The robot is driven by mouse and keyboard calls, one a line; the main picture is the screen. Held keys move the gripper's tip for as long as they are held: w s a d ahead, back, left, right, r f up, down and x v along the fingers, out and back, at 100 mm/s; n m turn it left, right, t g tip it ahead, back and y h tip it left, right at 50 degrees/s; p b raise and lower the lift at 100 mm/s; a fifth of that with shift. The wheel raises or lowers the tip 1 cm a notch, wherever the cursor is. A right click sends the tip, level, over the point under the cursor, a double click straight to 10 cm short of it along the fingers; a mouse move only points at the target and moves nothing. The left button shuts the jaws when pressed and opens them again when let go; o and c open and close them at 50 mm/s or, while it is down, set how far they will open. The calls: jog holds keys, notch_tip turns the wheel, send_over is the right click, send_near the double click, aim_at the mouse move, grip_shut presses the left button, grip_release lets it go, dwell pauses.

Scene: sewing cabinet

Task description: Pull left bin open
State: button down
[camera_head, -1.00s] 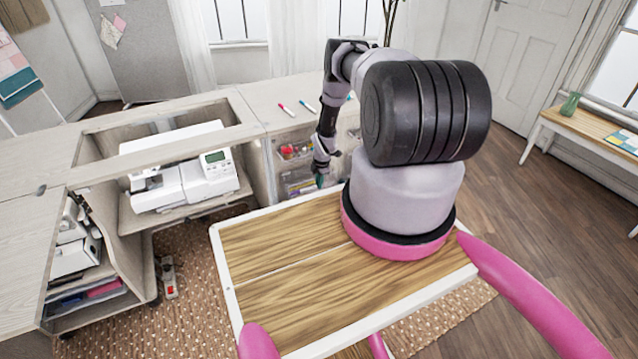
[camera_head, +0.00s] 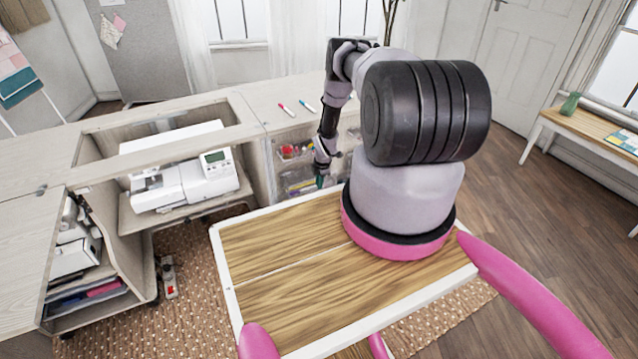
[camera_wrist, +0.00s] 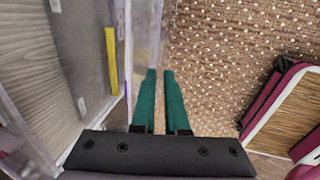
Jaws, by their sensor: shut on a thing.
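The left bin (camera_head: 296,186) is a clear plastic drawer low in the cabinet's shelf bay. It stands partly out of the cabinet, with small things inside. In the wrist view, its see-through wall (camera_wrist: 148,30) runs down beside my fingers, and a yellow strip (camera_wrist: 111,60) lies inside. My gripper (camera_head: 321,181) is at the bin's front right in the head view. Its green fingers (camera_wrist: 159,72) are nearly together in the wrist view, closed on the bin's clear front edge. The exact contact is hard to see.
Another clear bin (camera_head: 295,151) with red items sits above. A sewing machine (camera_head: 186,184) stands in the cabinet to the left. Markers (camera_head: 287,109) lie on the cabinet top. The patterned rug (camera_wrist: 215,45) in front of the bin is clear.

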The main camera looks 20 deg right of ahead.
jog(key=s+f+t, duration=0.2)
jog(key=s+f, duration=0.1)
jog(key=s, duration=0.1)
jog(key=shift+s+f, duration=0.35)
jog(key=shift+s, duration=0.05)
jog(key=c, duration=0.9)
grip_release()
jog(key=shift+d+t, duration=0.1)
jog(key=shift+t, duration=0.2)
jog(key=shift+s+d+r, duration=0.1)
jog(key=shift+s+r, duration=1.95)
jog(key=shift+s, duration=0.3)
jog(key=shift+s+d+r, duration=0.1)
jog(key=shift+s+r, duration=1.9)
jog(key=shift+s, duration=0.3)
jog(key=v, duration=1)
jog(key=shift+s+r, duration=0.15)
jog(key=shift+r, duration=0.2)
